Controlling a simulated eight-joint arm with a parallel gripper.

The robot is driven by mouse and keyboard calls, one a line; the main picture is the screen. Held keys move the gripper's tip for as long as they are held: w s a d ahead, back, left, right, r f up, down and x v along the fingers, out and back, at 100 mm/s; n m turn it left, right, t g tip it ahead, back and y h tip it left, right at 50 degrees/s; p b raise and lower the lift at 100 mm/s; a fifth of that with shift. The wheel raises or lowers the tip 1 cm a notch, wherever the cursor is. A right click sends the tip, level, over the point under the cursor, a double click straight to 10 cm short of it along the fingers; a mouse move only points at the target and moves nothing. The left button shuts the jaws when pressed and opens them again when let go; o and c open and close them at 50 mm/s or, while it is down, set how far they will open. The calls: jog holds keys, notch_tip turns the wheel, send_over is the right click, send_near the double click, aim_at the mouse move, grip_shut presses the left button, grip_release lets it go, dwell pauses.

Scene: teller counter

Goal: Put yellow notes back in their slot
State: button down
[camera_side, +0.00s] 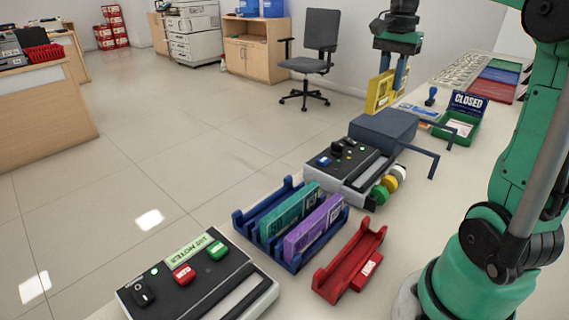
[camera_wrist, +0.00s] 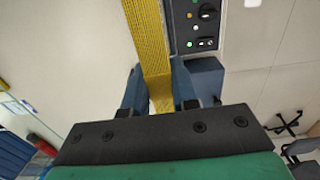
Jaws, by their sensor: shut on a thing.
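The yellow notes (camera_side: 380,92) are an upright bundle at the tips of my gripper (camera_side: 391,78), held in the air at the far part of the counter. In the wrist view the yellow notes (camera_wrist: 148,35) run up from between the two blue fingers of my gripper (camera_wrist: 160,92), which is shut on them. The blue slotted rack (camera_side: 240,222) stands near the front of the counter. It holds a teal bundle (camera_side: 290,212) and a purple bundle (camera_side: 314,225), both upright, with bare slot space beside them. The rack's slot floors are partly hidden.
A red holder (camera_side: 330,278) with a red block (camera_side: 366,271) lies right of the rack. A knobbed machine (camera_side: 340,168) and a blue-grey box (camera_side: 383,128) stand between the rack and my gripper. A button panel (camera_side: 200,285) is in front. A CLOSED sign (camera_side: 468,102) stands behind.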

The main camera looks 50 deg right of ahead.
notch_tip(320, 180, up, 2)
jog(key=shift+r, duration=0.15)
jog(key=shift+w+r, duration=0.15)
jog(key=shift+r, duration=0.05)
jog(key=shift+w+a+f, duration=1.8)
jog(key=shift+a+f, duration=1.25)
jog(key=shift+a, duration=0.55)
jog(key=shift+w+a+f, duration=1.8)
jog(key=shift+a+f, duration=1.3)
jog(key=shift+a, duration=0.45)
jog(key=shift+w+a+f, duration=1.8)
jog(key=shift+a+f, duration=1.25)
jog(key=shift+a, duration=0.55)
jog(key=shift+f, duration=2.2)
jog(key=c, duration=0.6)
grip_release()
